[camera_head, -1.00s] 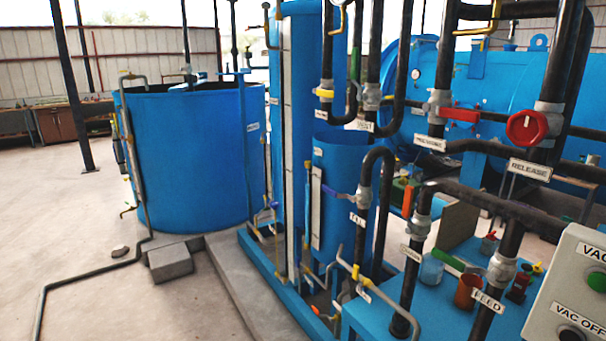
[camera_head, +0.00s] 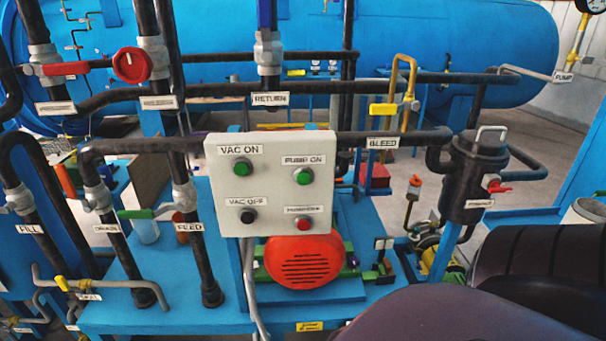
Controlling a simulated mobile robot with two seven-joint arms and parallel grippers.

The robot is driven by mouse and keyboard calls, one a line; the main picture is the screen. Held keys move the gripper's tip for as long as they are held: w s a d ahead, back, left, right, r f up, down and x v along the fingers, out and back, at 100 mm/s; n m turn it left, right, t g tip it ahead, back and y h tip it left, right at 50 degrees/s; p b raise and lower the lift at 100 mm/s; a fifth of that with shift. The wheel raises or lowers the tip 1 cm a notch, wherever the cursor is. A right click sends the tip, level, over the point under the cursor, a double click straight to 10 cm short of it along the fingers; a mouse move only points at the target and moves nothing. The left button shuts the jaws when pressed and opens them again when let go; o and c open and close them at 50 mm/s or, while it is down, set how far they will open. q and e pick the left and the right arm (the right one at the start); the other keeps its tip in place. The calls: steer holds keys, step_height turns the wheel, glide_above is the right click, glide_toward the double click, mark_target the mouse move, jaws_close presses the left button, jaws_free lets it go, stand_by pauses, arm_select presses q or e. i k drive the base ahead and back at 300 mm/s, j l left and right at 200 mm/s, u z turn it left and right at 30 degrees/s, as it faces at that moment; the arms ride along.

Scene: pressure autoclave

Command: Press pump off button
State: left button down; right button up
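A light grey control box (camera_head: 268,180) stands at the middle of the head view, facing me. It carries a green button (camera_head: 241,168) labelled VAC ON, a green button (camera_head: 303,176) labelled PUMP ON and a black button (camera_head: 247,216) labelled VAC OFF. A red button (camera_head: 303,224) is at its lower right, under PUMP ON; the small label above it is too blurred to read. Nothing touches the box front. Neither of my grippers shows. A dark, rounded arm part of mine fills the lower right corner, apart from the box.
A red motor cover (camera_head: 305,262) sits just below the box on a blue base (camera_head: 195,290). Black pipes with valves (camera_head: 130,66) crowd the left and back. A black vessel (camera_head: 474,180) stands at right. A large blue cylinder (camera_head: 400,45) lies behind.

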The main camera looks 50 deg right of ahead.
mark_target(303, 225)
steer(key=z, duration=1.35)
